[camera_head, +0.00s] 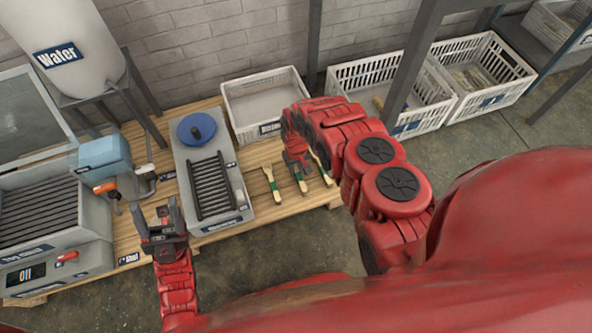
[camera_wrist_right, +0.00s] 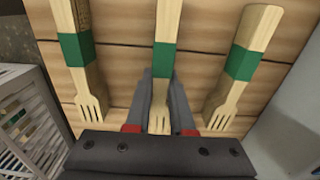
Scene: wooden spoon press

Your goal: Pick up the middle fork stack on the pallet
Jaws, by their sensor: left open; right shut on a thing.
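Three wooden fork stacks with green bands lie side by side on the wooden pallet (camera_head: 262,217). The middle fork stack (camera_head: 301,183) is partly hidden by my right gripper (camera_head: 296,166) in the head view. In the right wrist view, the two dark fingers of my right gripper (camera_wrist_right: 162,100) are closed on either side of the middle stack (camera_wrist_right: 167,20), near its tines. The stack appears to lie at pallet level. My left gripper (camera_head: 163,218) is open and empty, in front of the pallet near the grey press.
The other fork stacks (camera_head: 271,185) (camera_head: 321,168) lie close on either side. A grey machine with a blue disc (camera_head: 197,128) stands left of them. A white crate (camera_head: 264,104) stands behind; more crates (camera_head: 383,76) stand at right. A water tank (camera_head: 75,45) is at back left.

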